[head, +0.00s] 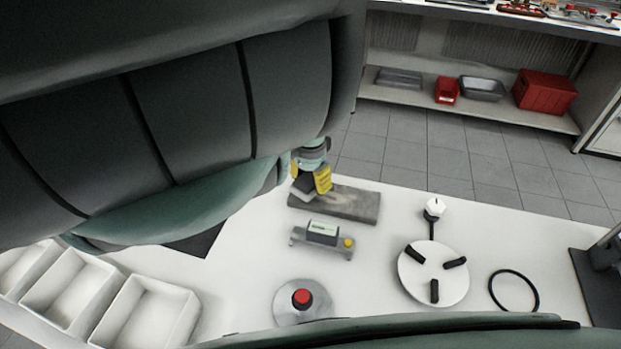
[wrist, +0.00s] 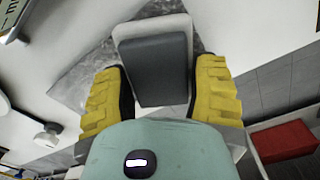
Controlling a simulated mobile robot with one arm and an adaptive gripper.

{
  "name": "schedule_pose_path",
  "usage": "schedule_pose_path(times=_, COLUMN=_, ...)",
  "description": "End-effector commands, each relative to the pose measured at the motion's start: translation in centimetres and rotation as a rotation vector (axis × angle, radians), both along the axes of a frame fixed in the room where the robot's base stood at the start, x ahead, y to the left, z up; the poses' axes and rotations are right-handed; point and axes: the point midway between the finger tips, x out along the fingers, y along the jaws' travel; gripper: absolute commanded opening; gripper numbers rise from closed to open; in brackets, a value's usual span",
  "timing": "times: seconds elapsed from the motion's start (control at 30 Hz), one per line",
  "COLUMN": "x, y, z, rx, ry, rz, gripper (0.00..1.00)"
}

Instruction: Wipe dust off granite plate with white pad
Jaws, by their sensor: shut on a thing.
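The granite plate (head: 355,206) is a grey mottled slab on the white bench in the head view. Part of it shows behind the pad in the wrist view (wrist: 82,78). A faint paler patch shows on its top. My gripper (head: 311,181), with yellow fingers, is over the plate's left end. In the wrist view my gripper (wrist: 160,92) is shut on the dark grey block-shaped back of the white pad (wrist: 150,28). The white pad edge shows beyond the block. I cannot tell whether the pad touches the plate, as its underside is hidden.
A small grey device with a yellow knob (head: 348,243) stands just in front of the plate. A red-topped round base (head: 301,297), a white three-jaw disc (head: 432,285) and a black ring (head: 514,291) lie nearer. White bins (head: 150,310) stand front left.

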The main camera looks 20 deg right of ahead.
Motion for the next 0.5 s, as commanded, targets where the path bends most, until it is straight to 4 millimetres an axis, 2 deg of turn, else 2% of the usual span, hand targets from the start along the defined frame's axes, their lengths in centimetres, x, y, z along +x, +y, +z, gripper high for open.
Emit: schedule_pose_path(times=0.5, x=0.01, y=0.0, z=-1.08, rx=0.0, ry=0.0, rz=0.0, gripper=0.2)
